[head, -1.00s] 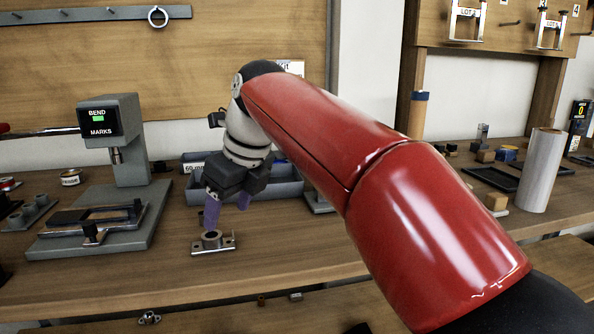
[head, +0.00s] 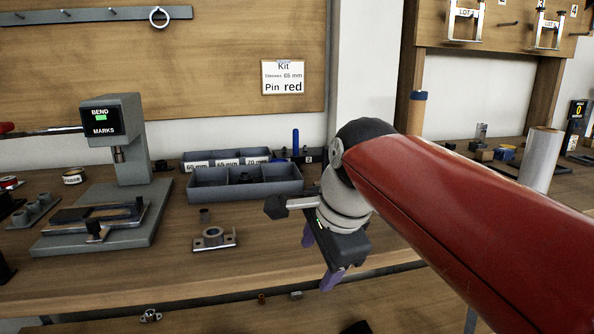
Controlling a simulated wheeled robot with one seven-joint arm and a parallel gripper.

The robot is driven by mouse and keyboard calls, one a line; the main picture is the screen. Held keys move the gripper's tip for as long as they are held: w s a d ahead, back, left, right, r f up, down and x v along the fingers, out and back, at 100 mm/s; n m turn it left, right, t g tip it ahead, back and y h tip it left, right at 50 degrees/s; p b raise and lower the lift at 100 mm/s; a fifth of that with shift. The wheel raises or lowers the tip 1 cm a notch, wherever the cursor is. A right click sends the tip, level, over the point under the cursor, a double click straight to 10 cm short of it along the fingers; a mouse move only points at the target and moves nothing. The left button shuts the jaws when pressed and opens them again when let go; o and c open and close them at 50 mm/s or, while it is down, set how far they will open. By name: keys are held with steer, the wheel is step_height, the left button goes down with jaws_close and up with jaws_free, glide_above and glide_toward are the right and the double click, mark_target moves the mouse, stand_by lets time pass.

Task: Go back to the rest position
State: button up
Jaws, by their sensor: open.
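My gripper (head: 318,262) is in the lower middle of the head view, over the front part of the wooden bench (head: 110,277). Its purple fingers point down and are apart, with nothing between them. My red arm reaches in from the right and covers part of the bench. A metal bracket with a ring (head: 213,239) lies on the bench to the left of my gripper, apart from it.
A bending press (head: 118,150) is on the left. A blue pin (head: 295,142) stands upright behind the bin. A white roll (head: 540,160) stands at the right. A kit card (head: 283,77) hangs on the board.

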steer(key=s+d+f+n+t+h, duration=0.1)
steer(key=s+d+f+n+h, duration=0.1)
steer(key=s+d+f+n, duration=1)
step_height(320, 180, down, 2)
steer(key=shift+s+n, duration=0.3)
steer(key=shift+n, duration=0.5)
